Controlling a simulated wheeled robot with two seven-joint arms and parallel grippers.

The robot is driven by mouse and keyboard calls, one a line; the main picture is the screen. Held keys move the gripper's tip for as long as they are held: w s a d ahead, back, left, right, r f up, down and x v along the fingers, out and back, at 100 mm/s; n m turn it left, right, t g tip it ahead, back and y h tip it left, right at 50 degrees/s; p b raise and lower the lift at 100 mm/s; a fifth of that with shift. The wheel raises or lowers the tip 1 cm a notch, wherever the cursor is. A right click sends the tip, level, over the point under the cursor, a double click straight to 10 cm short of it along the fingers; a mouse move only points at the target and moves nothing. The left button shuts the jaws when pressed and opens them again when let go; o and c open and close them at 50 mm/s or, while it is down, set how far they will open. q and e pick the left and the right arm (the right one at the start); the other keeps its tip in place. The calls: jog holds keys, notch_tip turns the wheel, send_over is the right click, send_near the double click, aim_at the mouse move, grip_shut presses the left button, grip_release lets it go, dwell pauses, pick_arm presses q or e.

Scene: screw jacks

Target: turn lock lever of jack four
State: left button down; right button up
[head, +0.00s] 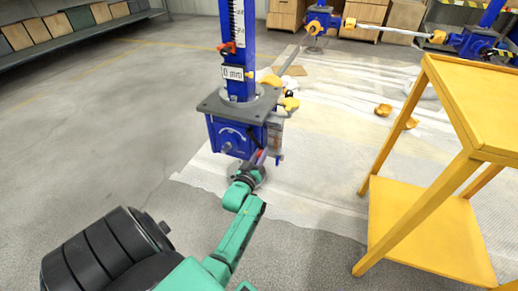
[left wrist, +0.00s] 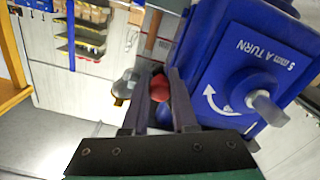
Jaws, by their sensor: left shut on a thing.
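A blue screw jack (head: 238,137) with a grey top plate and a tall blue column stands in the middle of the head view. My left gripper (head: 259,161) reaches up to its lower front right corner. In the left wrist view the gripper (left wrist: 165,82) is shut on a red-ended lock lever (left wrist: 160,88), which shows between the two dark fingers. The jack's blue housing (left wrist: 245,60) fills the right side there, marked "5 mm a turn" with a white curved arrow and a grey shaft (left wrist: 265,105). The rest of the lever is hidden by the fingers. My right gripper is not in view.
A yellow two-shelf cart (head: 425,225) stands at right. Another blue jack (head: 318,20) with a shaft (head: 385,31) stands behind. Orange-yellow pieces (head: 383,110) lie on the white sheet (head: 330,120). Shelving (head: 75,42) is at far left; the grey floor at left is free.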

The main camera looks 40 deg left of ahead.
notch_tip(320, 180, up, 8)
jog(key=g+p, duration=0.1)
jog(key=p, duration=0.6)
pick_arm(q)
notch_tip(320, 180, up, 7)
jog(key=w+d+n+p, duration=0.1)
jog(key=d+n+p, duration=0.2)
jog(key=n, duration=0.7)
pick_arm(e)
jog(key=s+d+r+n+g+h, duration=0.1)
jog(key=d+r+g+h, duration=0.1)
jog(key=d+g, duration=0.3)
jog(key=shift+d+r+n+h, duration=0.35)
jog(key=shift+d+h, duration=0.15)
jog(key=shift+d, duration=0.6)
pick_arm(q)
jog(key=shift+w, duration=0.1)
jog(key=c, duration=0.7)
grip_release()
jog(key=shift+f, duration=0.1)
